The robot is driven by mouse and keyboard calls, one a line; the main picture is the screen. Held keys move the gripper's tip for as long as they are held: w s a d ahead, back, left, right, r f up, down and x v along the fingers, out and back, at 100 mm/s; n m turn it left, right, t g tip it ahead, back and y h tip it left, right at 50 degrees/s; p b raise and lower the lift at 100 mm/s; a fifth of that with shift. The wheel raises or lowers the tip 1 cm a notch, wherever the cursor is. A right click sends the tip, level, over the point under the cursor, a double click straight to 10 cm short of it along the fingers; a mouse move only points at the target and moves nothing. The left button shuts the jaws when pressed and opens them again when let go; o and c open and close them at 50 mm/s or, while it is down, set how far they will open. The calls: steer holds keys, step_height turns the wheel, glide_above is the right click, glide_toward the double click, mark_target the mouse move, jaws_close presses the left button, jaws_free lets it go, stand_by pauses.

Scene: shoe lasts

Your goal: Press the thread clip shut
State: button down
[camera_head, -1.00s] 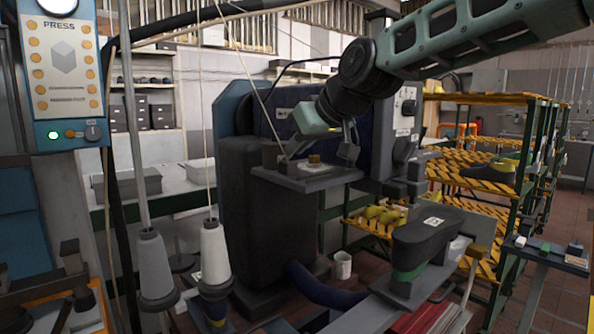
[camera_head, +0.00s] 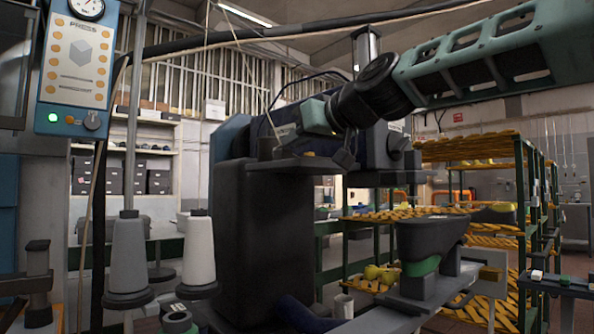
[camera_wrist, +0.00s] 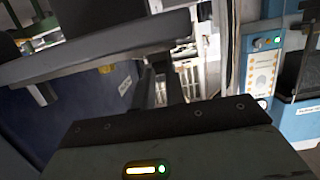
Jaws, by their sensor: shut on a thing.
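My gripper (camera_head: 342,154) is at the edge of the dark shelf (camera_head: 295,163) on top of the black machine column. In the camera_wrist view its two dark fingers (camera_wrist: 161,88) are close together beside the underside of a dark ledge (camera_wrist: 100,47). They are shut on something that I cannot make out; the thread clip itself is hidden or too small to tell. A pale thread runs down to a small light piece (camera_head: 287,130) at the shelf's left end, next to my wrist.
Two thread cones (camera_head: 199,250) stand at the left on a stand, near the press control panel (camera_head: 77,75). A dark shoe-last fixture (camera_head: 428,238) is at the right front. Yellow-slatted racks (camera_head: 480,150) stand behind it.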

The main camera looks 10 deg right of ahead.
steer(key=f+b, duration=0.1)
steer(key=b, duration=0.3)
steer(key=shift+f+t+y, duration=0.2)
steer(key=shift+t+y, duration=0.1)
steer(key=shift+t, duration=0.1)
steer(key=shift+r+t+y+b, duration=0.2)
steer(key=shift+t+y+b, duration=0.15)
steer(key=shift+b, duration=1.35)
steer(key=shift+s, duration=0.1)
steer(key=c, duration=1.4)
jaws_free()
steer(key=shift+c, duration=0.2)
steer(key=shift+d, duration=0.1)
steer(key=b+v, duration=1.1)
steer(key=v, duration=0.6)
steer(key=shift+s, duration=0.2)
